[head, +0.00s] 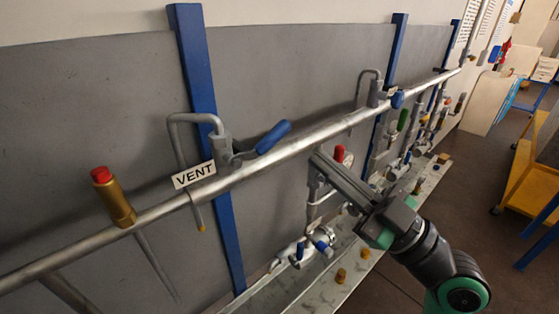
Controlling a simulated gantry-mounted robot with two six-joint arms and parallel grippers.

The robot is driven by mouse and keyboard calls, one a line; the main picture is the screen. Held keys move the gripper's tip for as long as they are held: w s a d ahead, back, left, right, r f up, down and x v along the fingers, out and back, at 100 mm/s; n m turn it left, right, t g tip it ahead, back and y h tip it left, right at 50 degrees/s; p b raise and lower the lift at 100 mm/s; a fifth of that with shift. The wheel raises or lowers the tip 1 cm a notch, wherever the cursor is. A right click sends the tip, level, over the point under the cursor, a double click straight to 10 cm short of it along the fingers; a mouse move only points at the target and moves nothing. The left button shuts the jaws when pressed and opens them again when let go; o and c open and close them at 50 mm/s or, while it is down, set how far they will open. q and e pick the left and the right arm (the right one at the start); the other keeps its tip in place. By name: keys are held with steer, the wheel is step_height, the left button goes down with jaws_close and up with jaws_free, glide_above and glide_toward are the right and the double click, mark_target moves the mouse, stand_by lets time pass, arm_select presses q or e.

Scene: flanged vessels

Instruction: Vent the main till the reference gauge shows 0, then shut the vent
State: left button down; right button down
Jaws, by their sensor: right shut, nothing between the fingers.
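The main (300,142) is a long metal pipe running from the lower left to the upper right. The vent valve (222,146) stands on it beside a white VENT label (194,175). Its blue lever (272,137) points right and slightly up, roughly along the pipe. My left gripper is out of view.
A brass fitting with a red cap (114,196) stands on the pipe at left. Blue posts (195,60) back the pipe. Several branch valves and flanged fittings (318,240) sit below on a pale ledge (345,272). A yellow cart (527,175) stands at right.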

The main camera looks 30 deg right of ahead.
mark_target(280, 138)
steer(key=w+a, duration=0.1)
steer(key=w, duration=0.2)
steer(key=w+a+r+p, duration=0.1)
steer(key=w, duration=0.2)
steer(key=w+a+r, duration=0.1)
steer(key=w, duration=0.1)
steer(key=shift+w+p, duration=0.35)
steer(key=shift+w, duration=0.05)
steer(key=shift+w+d+f, duration=0.15)
steer(key=shift+d+f, duration=0.05)
steer(key=shift+f, duration=0.1)
